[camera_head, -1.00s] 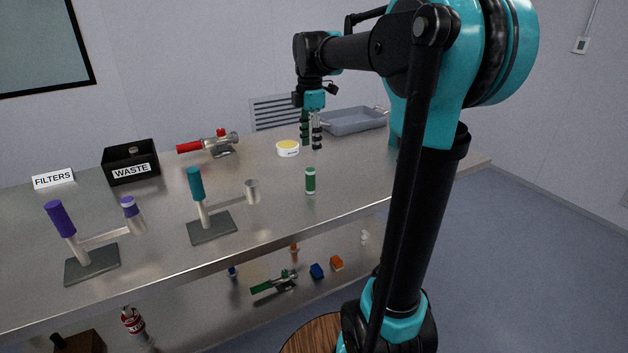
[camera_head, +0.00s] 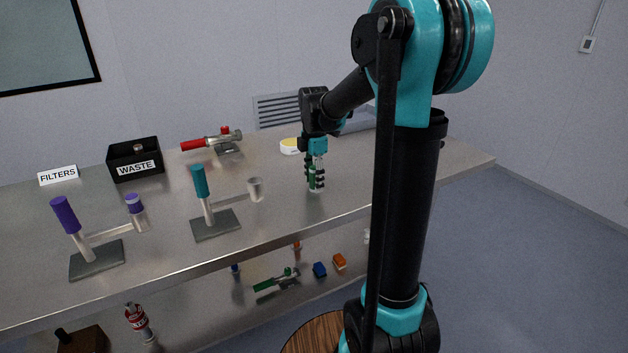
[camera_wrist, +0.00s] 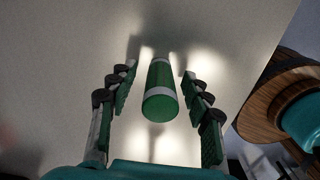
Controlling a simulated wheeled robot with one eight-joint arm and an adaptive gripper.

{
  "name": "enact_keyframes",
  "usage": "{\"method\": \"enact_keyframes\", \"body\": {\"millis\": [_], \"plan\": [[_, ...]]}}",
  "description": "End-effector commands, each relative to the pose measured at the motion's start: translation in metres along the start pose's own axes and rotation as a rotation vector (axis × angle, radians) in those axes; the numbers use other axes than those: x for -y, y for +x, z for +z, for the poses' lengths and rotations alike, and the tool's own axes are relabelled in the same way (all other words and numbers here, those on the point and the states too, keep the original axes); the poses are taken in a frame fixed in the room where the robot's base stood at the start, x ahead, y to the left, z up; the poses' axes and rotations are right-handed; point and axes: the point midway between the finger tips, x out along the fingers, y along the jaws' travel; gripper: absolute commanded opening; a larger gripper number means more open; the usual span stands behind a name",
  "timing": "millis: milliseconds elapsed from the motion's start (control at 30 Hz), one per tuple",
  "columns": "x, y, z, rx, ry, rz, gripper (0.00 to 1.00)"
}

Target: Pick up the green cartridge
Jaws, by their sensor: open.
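The green cartridge (camera_wrist: 160,92), green with white bands, stands upright on the steel table. In the wrist view it lies between the two fingers of my gripper (camera_wrist: 160,88), with a gap on each side. In the head view my gripper (camera_head: 315,178) points down around the cartridge (camera_head: 312,179), which shows partly between the fingers. My gripper is open and I see no finger touching the cartridge.
Left on the table (camera_head: 290,213) are a stand with a teal handle (camera_head: 200,181) and one with a purple handle (camera_head: 65,213). The table's front edge is close.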

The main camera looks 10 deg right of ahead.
Motion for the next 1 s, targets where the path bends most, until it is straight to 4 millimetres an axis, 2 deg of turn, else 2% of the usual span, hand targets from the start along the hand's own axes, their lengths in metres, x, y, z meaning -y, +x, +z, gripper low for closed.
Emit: {"method": "enact_keyframes", "body": {"millis": [100,333,700,1000], "plan": [[0.0002,0.0068,-0.0001,0.0,0.0,0.0,0.49],[0.0003,0.0072,-0.0001,0.0,0.0,0.0,0.48],[0.0003,0.007,-0.0001,0.0,0.0,0.0,0.02],[0.0002,0.0056,-0.0001,0.0,0.0,0.0,0.0]]}}
